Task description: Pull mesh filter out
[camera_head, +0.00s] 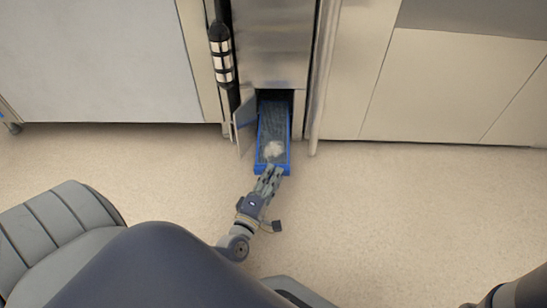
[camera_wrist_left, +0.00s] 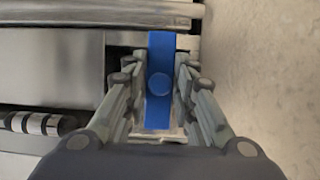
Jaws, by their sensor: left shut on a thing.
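The mesh filter (camera_head: 273,122) is a long tray with a blue frame and a dark mesh floor. It sticks out of a low opening in the steel cabinet, its far end still inside the dark slot. A whitish clump (camera_head: 274,149) lies in its near part. My left gripper (camera_head: 270,172) is shut on the near end of the filter. In the left wrist view the blue front (camera_wrist_left: 159,48) with its round knob (camera_wrist_left: 159,84) sits between the fingers. My right gripper is not visible; only a dark part of that arm shows at the lower right.
A small door (camera_head: 243,124) stands open just left of the slot. Steel cabinets (camera_head: 95,60) stand on both sides. A dark cylinder with pale bands (camera_head: 221,55) hangs on the left cabinet edge. The floor (camera_head: 400,210) in front is clear.

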